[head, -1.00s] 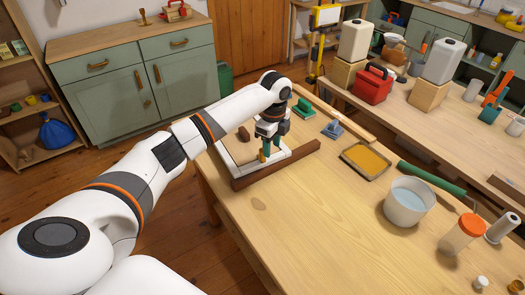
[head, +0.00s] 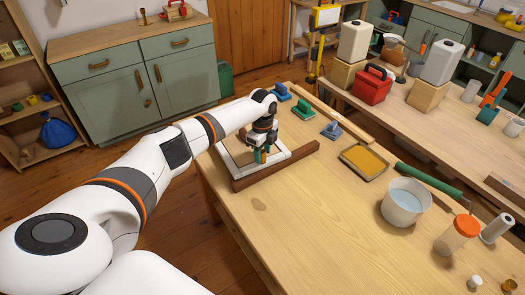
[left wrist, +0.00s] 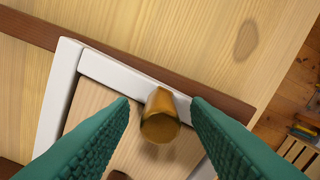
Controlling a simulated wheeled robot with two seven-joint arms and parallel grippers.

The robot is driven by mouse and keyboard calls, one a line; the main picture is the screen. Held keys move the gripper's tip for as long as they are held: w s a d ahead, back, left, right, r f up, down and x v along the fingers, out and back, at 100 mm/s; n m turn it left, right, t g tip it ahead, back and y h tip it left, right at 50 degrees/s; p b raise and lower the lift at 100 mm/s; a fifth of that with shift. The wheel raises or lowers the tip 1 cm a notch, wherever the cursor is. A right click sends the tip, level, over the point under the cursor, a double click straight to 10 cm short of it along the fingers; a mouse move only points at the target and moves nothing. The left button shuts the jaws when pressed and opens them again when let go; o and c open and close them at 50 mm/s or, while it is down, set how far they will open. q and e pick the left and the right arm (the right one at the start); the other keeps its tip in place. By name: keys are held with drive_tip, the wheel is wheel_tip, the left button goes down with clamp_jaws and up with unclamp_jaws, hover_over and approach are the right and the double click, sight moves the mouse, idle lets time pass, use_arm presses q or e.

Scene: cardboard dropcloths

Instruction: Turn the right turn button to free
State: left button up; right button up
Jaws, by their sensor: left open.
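The right turn button (left wrist: 160,122) is a brass-coloured knob on the white frame (left wrist: 112,70) around a pale wood panel. In the left wrist view it shows between my left gripper's (left wrist: 160,104) two green fingers, with a gap visible on each side. In the head view my left gripper (head: 262,155) points down over the front part of the white frame (head: 226,156) and hides the button. The fingers are open, and I cannot tell how deep the button lies between them. My right gripper is not in view.
A dark brown strip (head: 290,160) runs along the frame's front side. Green (head: 303,109) and blue (head: 331,131) handled tools, a yellow tray (head: 364,160) and a white pot (head: 404,200) stand to the right. The table's near middle is clear.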

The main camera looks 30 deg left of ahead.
use_arm(q)
drive_tip(key=shift+f, duration=0.3)
clamp_jaws()
